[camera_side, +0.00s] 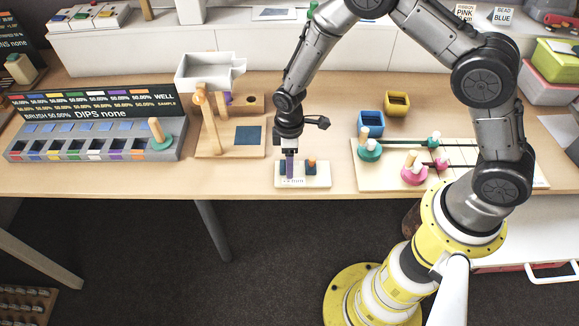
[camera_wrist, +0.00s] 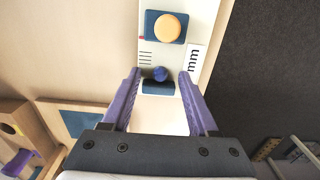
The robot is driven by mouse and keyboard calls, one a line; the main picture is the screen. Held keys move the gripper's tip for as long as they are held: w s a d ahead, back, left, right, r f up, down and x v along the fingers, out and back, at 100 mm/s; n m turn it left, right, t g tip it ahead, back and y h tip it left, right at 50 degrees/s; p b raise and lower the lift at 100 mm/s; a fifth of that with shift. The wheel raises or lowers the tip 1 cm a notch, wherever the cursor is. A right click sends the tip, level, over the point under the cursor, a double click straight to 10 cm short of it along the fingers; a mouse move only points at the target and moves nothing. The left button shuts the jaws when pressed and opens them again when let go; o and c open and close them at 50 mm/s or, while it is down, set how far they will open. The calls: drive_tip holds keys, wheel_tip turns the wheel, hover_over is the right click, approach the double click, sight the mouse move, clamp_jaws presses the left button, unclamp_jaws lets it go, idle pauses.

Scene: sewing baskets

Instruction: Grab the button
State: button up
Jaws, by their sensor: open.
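A small white board (camera_side: 318,181) lies near the table's front edge and carries two dark blue square pads. One pad (camera_wrist: 150,35) bears a round orange piece (camera_wrist: 174,27), seen also in the side view (camera_side: 311,163). The other pad (camera_wrist: 158,87) has a small round dark blue piece (camera_wrist: 160,73) at its edge. No piece is clearly marked as the button. My gripper (camera_side: 290,173) points down over the board's left part. In the wrist view its purple fingers (camera_wrist: 159,75) are open, one on each side of the blue piece, with visible gaps. Contact is not visible.
A wooden stand (camera_side: 215,150) with a white tray is left of the board. A pegboard (camera_side: 370,183) with green and pink pieces is to the right. Blue (camera_side: 370,123) and yellow (camera_side: 397,103) bins stand behind it. A dark sample rack (camera_side: 95,130) is far left.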

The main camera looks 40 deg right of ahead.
clamp_jaws()
idle(0.3)
drive_tip(key=shift+r, duration=0.1)
